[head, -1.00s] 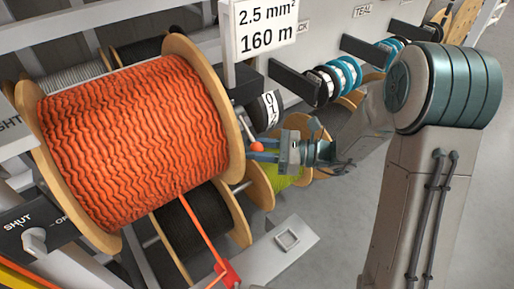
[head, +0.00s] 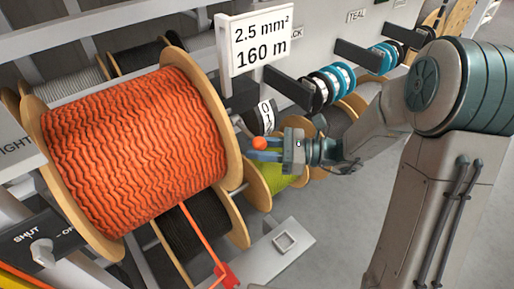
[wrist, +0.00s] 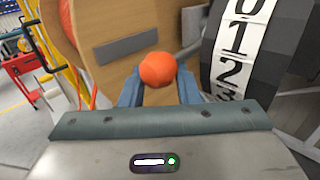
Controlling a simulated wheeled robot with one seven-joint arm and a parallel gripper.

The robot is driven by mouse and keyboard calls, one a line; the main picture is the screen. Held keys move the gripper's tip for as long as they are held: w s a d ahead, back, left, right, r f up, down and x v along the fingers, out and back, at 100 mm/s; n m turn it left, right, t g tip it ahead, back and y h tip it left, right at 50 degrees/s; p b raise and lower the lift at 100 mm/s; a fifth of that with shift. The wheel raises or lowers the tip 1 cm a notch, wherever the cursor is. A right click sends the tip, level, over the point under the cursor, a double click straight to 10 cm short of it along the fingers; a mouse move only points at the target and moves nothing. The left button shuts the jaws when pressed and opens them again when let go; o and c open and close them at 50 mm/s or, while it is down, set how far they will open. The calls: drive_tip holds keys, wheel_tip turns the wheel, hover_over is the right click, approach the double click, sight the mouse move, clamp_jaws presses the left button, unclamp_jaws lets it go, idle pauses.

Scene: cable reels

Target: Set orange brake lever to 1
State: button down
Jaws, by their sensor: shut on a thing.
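The orange brake lever shows as a round orange knob (head: 259,143) on the right side of the big orange cable reel. My gripper (head: 266,149) reaches it from the right and is shut on it. In the wrist view the knob (wrist: 158,69) sits between the two blue fingers (wrist: 159,92). A black curved scale with white number plates, the numbered dial (wrist: 240,45), stands just right of the knob and shows 0, 1, 2 and 3. In the head view the dial (head: 266,116) is just above the knob. The lever's shaft is mostly hidden, and I cannot tell which number it points at.
The orange cable reel (head: 135,150) fills the left, its wooden flange close to my fingers. A sign (head: 262,42) reads 2.5 mm² 160 m. A yellow-green reel (head: 270,180) lies below my gripper. A SHUT switch (head: 40,250) is at lower left. Grey floor is free at lower right.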

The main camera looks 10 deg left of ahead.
drive_tip(key=shift+r+p, duration=0.3)
drive_tip(key=shift+r, duration=0.55)
drive_tip(key=c, duration=1.9)
unclamp_jaws()
drive_tip(key=shift+f, duration=0.25)
drive_tip(key=o, duration=0.5)
drive_tip(key=shift+s, duration=0.1)
drive_tip(key=shift+f, duration=0.1)
drive_tip(key=shift+d, duration=0.15)
drive_tip(key=shift+d+f+b, duration=0.1)
drive_tip(key=shift+d+b, duration=0.25)
drive_tip(key=shift+b, duration=0.05)
drive_tip(key=d+b, duration=0.1)
drive_tip(key=d, duration=0.3)
drive_tip(key=w+d+b, duration=0.1)
drive_tip(key=d, duration=0.3)
drive_tip(key=d+b, duration=0.1)
drive_tip(key=d, duration=0.4)
drive_tip(key=shift+w, duration=0.2)
drive_tip(key=shift+a, duration=0.1)
